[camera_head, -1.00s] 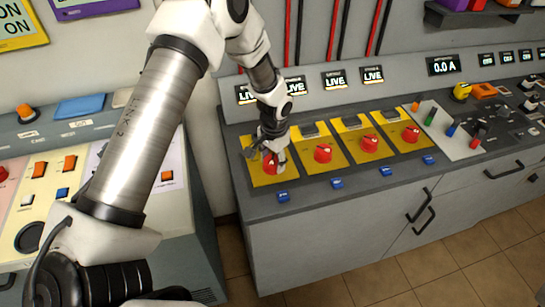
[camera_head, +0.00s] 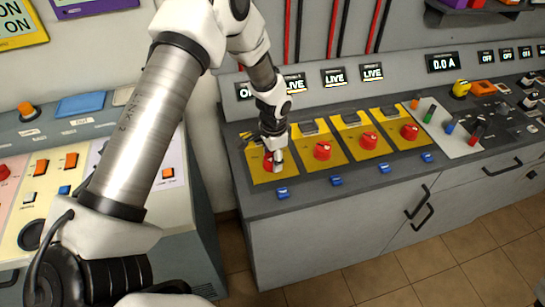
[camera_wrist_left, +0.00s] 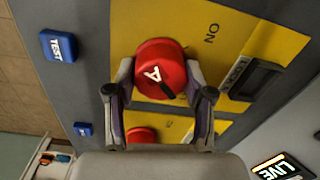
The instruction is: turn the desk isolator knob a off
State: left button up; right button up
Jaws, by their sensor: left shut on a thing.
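Knob A (camera_wrist_left: 158,62) is a round red knob with a white letter A, on a yellow plate (camera_wrist_left: 205,30) marked ON. In the wrist view a dark mark on its face points down and right. My left gripper (camera_wrist_left: 160,85) is shut on this knob, one finger on each side. In the head view the left gripper (camera_head: 275,160) comes down on the leftmost yellow plate and partly covers the red knob (camera_head: 267,160). The small display above that plate (camera_head: 243,91) shows dim lettering that looks like OFF.
More red knobs (camera_head: 322,151) on yellow plates stand in a row to the right, under displays reading LIVE (camera_head: 334,77). Blue TEST buttons (camera_head: 283,193) line the desk's front. A second console (camera_head: 110,120) stands at the left.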

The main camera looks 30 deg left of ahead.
pick_arm(q)
jog(key=shift+s+f, duration=0.1)
jog(key=shift+s, duration=0.05)
jog(key=o, duration=1)
jog(key=shift+o, duration=0.8)
jog(key=shift+w+d, duration=0.1)
jog(key=shift+w, duration=0.1)
notch_tip(320, 180, up, 12)
jog(key=shift+d, duration=0.15)
jog(key=shift+s+f, duration=0.1)
jog(key=shift+s, duration=0.05)
